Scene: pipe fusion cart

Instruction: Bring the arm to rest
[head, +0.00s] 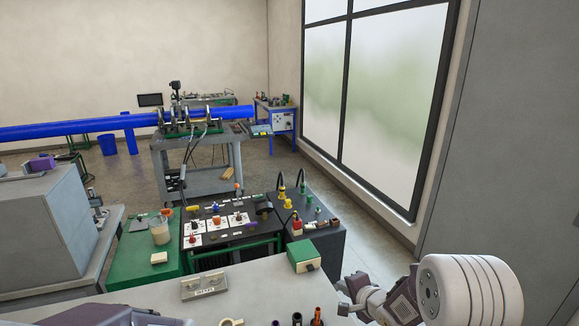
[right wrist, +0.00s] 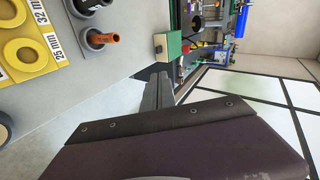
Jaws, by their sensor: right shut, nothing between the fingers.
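My right arm comes in at the lower right of the head view. Its gripper (head: 345,292) is shut and empty, beside the right edge of the grey worktop (head: 235,285). In the right wrist view the closed fingers (right wrist: 162,88) point past the worktop's edge, with nothing between them. A green and cream box (head: 305,254) stands on the worktop a little beyond and left of the gripper, apart from it; it also shows in the right wrist view (right wrist: 168,45). A purple-grey part of my own body shows at the bottom left; my left gripper's fingers are not visible.
A grey block with two knobs (head: 204,285) lies on the worktop. Beyond are a green table (head: 145,262), a black panel table (head: 237,237) and a dark cabinet (head: 325,240). The cart (head: 203,155) holding a blue pipe (head: 75,130) stands farther back. Floor shows right of the cabinet.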

